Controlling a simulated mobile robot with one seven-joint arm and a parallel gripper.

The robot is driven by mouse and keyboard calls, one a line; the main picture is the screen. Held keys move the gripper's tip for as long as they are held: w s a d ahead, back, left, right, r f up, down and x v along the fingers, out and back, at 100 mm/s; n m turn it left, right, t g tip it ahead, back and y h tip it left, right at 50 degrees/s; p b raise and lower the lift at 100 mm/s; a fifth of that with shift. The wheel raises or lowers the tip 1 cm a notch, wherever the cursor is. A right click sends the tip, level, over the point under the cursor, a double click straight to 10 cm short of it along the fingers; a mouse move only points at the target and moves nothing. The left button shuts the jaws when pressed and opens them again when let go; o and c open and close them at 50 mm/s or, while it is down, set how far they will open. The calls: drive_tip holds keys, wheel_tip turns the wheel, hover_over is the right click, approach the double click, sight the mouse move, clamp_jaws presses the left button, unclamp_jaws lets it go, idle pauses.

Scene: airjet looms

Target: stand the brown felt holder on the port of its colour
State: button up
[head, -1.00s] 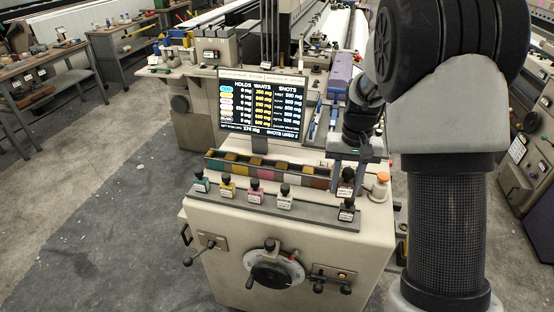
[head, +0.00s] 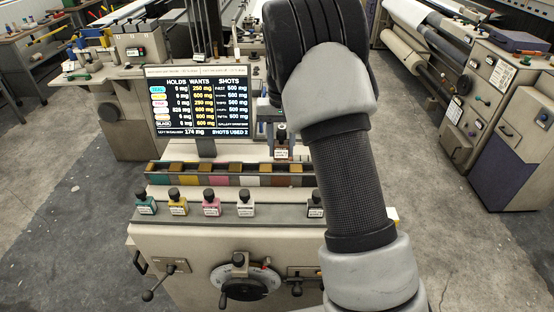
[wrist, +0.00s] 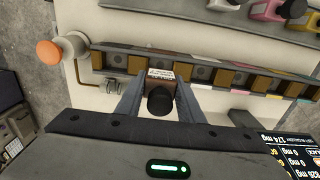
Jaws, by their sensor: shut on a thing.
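My gripper (head: 281,128) is shut on the brown felt holder (head: 281,146), a small block with a black knob and a white label. It hangs upright, apart from and behind the port row (head: 233,180), above the brown-coloured port (head: 283,181) in the head view. In the wrist view the holder (wrist: 160,79) sits between both fingers, its knob toward the camera, beside the row of ports (wrist: 228,76).
Teal (head: 146,204), yellow (head: 178,204), pink (head: 211,205), white (head: 246,206) and dark (head: 316,206) holders stand on the front ledge. A screen (head: 205,103) stands behind the ports at left. An orange button (wrist: 49,52) shows in the wrist view.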

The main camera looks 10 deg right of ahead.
sight(281, 158)
wheel_tip(281, 158, down, 4)
drive_tip(key=shift+f, duration=0.25)
